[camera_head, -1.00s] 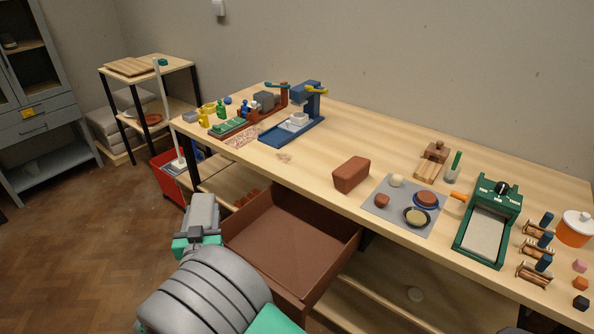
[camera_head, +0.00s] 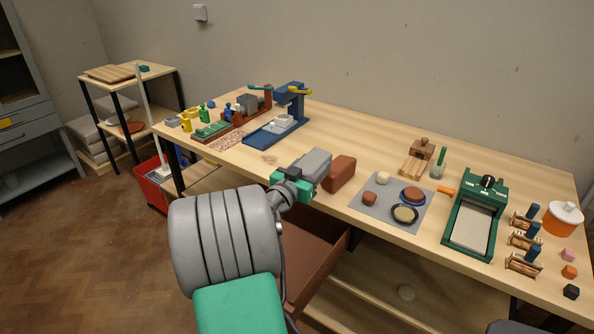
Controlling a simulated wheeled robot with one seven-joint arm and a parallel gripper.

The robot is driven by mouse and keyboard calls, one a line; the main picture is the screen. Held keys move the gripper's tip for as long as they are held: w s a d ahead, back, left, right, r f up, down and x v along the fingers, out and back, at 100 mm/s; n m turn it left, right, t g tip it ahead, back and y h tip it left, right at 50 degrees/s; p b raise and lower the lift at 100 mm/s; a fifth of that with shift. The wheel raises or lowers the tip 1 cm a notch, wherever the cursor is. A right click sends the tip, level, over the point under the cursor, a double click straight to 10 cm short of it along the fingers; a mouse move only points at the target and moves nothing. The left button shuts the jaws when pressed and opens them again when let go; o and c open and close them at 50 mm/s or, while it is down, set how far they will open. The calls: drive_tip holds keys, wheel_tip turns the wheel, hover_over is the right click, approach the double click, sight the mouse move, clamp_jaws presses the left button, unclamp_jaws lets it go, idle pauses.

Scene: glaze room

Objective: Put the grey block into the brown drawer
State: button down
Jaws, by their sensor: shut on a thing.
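The brown drawer (camera_head: 318,257) is pulled out below the table's front edge. Its right part shows, and my arm covers its left part. The block appears above the drawer's back end, near the table edge; its exact height I cannot tell.
A brown brick (camera_head: 341,173) stands on the table just right of the block. A grey mat (camera_head: 378,208) with dishes and a green press (camera_head: 474,222) lie further right. A blue stand (camera_head: 284,122) is behind on the left. Bare tabletop lies between them.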

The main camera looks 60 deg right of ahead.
sight(311, 152)
drive_tip(key=shift+s+d+r, duration=0.2)
drive_tip(key=shift+d+r, duration=0.2)
drive_tip(key=shift+r, duration=0.2)
drive_tip(key=shift+s+d+r, duration=0.15)
drive_tip(key=shift+d+r, duration=0.25)
drive_tip(key=shift+r, duration=0.15)
drive_tip(key=w+r, duration=0.1)
drive_tip(key=r, duration=0.1)
drive_tip(key=w+d+r, duration=0.1)
drive_tip(key=shift+w+d+r, duration=0.2)
drive_tip(key=shift+r, duration=0.15)
drive_tip(key=shift+f, duration=0.1)
drive_tip(key=shift+w+d+f, duration=0.2)
drive_tip(key=shift+d, duration=0.05)
drive_tip(key=w+d+f+p, duration=0.1)
drive_tip(key=w+d+f, duration=0.7)
drive_tip(key=d+f, duration=0.1)
drive_tip(key=shift+w+d+f+p, duration=0.1)
drive_tip(key=shift+w+d+p, duration=0.2)
drive_tip(key=shift+w+p, duration=0.1)
drive_tip(key=f, duration=0.2)
drive_tip(key=shift+w+d+f, duration=0.15)
drive_tip(key=shift+w+f, duration=0.05)
drive_tip(key=shift+f, duration=0.3)
